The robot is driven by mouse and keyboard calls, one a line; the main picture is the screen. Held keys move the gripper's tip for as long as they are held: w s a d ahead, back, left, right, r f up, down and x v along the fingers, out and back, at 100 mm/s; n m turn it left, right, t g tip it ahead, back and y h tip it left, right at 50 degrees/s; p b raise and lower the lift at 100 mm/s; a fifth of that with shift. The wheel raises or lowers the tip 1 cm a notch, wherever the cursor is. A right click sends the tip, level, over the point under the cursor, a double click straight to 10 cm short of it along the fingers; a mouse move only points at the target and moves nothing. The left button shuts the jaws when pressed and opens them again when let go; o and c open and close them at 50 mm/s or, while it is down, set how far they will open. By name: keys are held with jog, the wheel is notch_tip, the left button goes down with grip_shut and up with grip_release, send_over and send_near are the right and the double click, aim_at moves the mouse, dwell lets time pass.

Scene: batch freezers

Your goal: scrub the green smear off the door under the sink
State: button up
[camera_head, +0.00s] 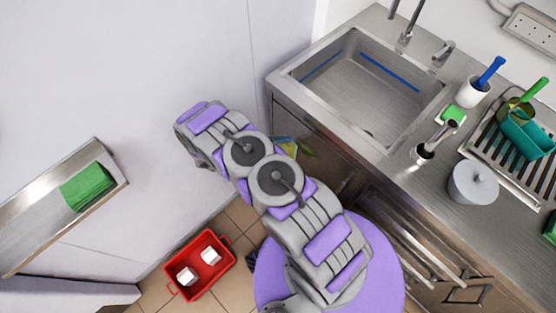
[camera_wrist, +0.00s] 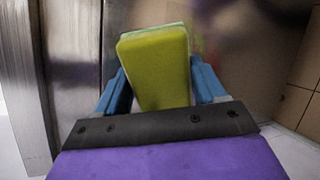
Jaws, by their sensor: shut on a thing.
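My gripper (camera_wrist: 158,82) is shut on a yellow-green sponge (camera_wrist: 153,62), with a blue finger on each side of it. In the head view a bit of the yellow sponge (camera_head: 290,146) shows past my arm, close to the steel door (camera_head: 336,170) under the sink. The green smear (camera_head: 308,150) shows on that door, just right of the sponge. In the wrist view the sponge is up against or very near the door; I cannot tell if it touches. A faint green tint (camera_wrist: 198,42) shows right of the sponge. Most of my gripper is hidden behind my arm in the head view.
The sink (camera_head: 355,85) is set in the steel counter above the door. A brush holder (camera_head: 472,92), a lidded pot (camera_head: 473,183) and a dish rack (camera_head: 520,140) stand on the counter. A red crate (camera_head: 228,264) is on the floor. A wall shelf (camera_head: 40,222) holds green cloths (camera_head: 88,186).

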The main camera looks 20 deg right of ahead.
aim_at(318, 160)
notch_tip(318, 160, down, 9)
jog(key=a+n+t+h+b, duration=0.1)
jog(key=a+n+t+h, duration=0.1)
jog(key=n+t, duration=0.4)
jog(key=shift+m+t, duration=0.5)
jog(key=shift+m, duration=0.2)
jog(key=shift+r+b+x, duration=0.1)
jog(key=shift+b+x, duration=0.3)
jog(key=shift+x, duration=1.25)
jog(key=shift+r+b+x, duration=0.15)
jog(key=shift+b+x, duration=0.25)
jog(key=shift+x, duration=1.25)
jog(key=shift+w, duration=0.1)
jog(key=shift+p+x, duration=0.55)
jog(key=shift+x, duration=0.4)
